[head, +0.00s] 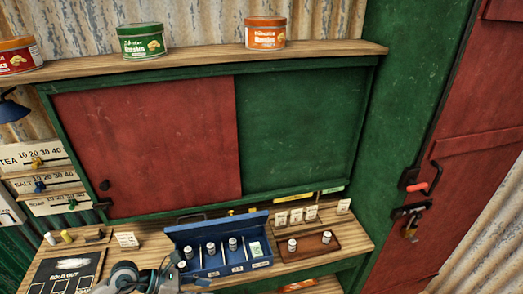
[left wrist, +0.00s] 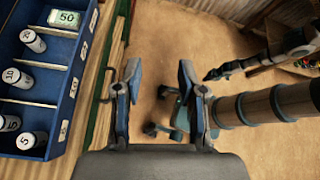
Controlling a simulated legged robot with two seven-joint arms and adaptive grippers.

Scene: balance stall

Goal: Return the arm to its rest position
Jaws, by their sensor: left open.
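My left gripper (left wrist: 159,75) is open in the left wrist view, with nothing between its fingers. It points over the brown floor, to the right of the blue box (left wrist: 62,101) and the counter edge. In the head view, grey links of my left arm show at the bottom, in front of the counter and the blue box (head: 217,270); the fingers are hard to make out there. In the left wrist view, a dark jointed part, apparently my right gripper (left wrist: 214,73), shows at the far right; its fingers are too small to read.
The blue box holds several white weights and a packet marked 50. A brown tray (head: 322,251) with two small weights sits right of it. A black board (head: 70,272) lies left. Tins stand on the shelf (head: 200,57) above. Open floor (left wrist: 170,30) lies beyond the counter.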

